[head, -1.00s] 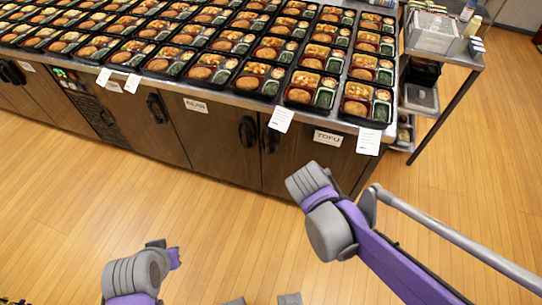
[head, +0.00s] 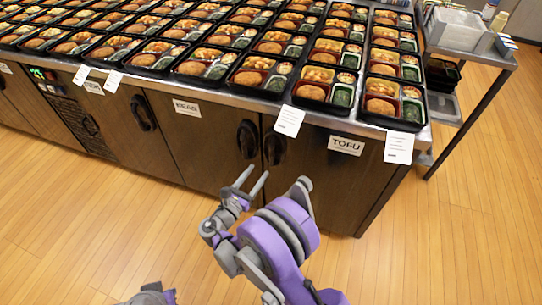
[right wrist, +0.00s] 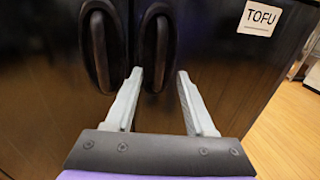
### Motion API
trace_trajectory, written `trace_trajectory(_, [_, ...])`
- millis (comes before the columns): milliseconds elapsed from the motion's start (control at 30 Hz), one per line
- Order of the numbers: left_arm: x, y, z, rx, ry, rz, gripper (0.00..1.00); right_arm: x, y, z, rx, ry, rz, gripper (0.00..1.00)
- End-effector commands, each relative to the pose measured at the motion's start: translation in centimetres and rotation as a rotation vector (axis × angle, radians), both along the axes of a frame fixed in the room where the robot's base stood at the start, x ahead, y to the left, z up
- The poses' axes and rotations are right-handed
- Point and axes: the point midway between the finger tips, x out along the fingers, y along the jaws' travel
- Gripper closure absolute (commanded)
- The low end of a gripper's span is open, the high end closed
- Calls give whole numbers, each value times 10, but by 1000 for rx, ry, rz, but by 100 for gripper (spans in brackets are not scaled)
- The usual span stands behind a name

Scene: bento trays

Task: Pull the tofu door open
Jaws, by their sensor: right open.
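The tofu door (head: 322,174) is the dark cabinet door at the right end of the counter, with a white TOFU label (head: 346,146). It is closed. Its black handle (head: 274,149) is upright at the door's left edge, beside the handle of the neighbouring door. In the right wrist view the tofu handle (right wrist: 156,52) stands just beyond and between my fingertips, slightly left of centre. My right gripper (head: 252,180) is open and empty, a short way in front of the handles; it also shows in the right wrist view (right wrist: 160,76). Of my left arm only a bit shows at the bottom; its fingers are hidden.
The neighbouring door's handle (right wrist: 100,50) is close to the left finger. Bento trays (head: 325,88) cover the counter, and paper slips (head: 289,121) hang over its edge. A metal cart (head: 470,42) stands at the right. The wooden floor (head: 445,220) in front is clear.

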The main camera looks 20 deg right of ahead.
Motion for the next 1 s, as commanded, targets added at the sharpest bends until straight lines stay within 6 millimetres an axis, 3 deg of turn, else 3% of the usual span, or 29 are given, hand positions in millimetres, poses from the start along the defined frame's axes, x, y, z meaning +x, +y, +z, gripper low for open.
trace_trajectory(500, [1, 0, -8, 0, 3, 0, 100, 62, -64, 1, 1, -1, -3, 45])
trace_trajectory(967, [1, 0, -9, 0, 3, 0, 100, 72, -73, 1, 3, -1, -1, 45])
trace_trajectory(1000, [1, 0, -9, 0, 3, 0, 100, 72, -73, 1, 3, -1, -1, 51])
